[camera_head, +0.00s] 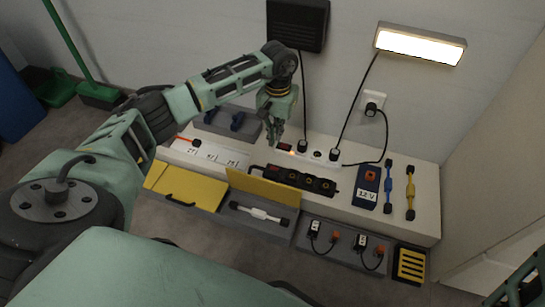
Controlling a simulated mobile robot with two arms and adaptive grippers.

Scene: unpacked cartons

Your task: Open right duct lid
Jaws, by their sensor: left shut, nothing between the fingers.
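Two yellow lids are on the front of the white bench. The left lid (189,188) lies flat and shut, with a dark handle at its front edge. The right lid (268,187) stands tilted up at the back of its grey duct, which is open. A white piece with black ends (259,213) lies in the open duct. My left gripper (273,138) is shut and empty, pointing down above the back of the bench, behind the raised right lid and apart from it. Part of my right gripper (522,288) shows at the lower right edge, cut off by the frame.
A black socket strip (302,180) lies behind the right lid. Plugs with cables rise from the bench's back to a black box (298,24) and a lamp (421,43). Grey trays with black cables (340,246) stand to the right. A blue block (367,187) lies farther right.

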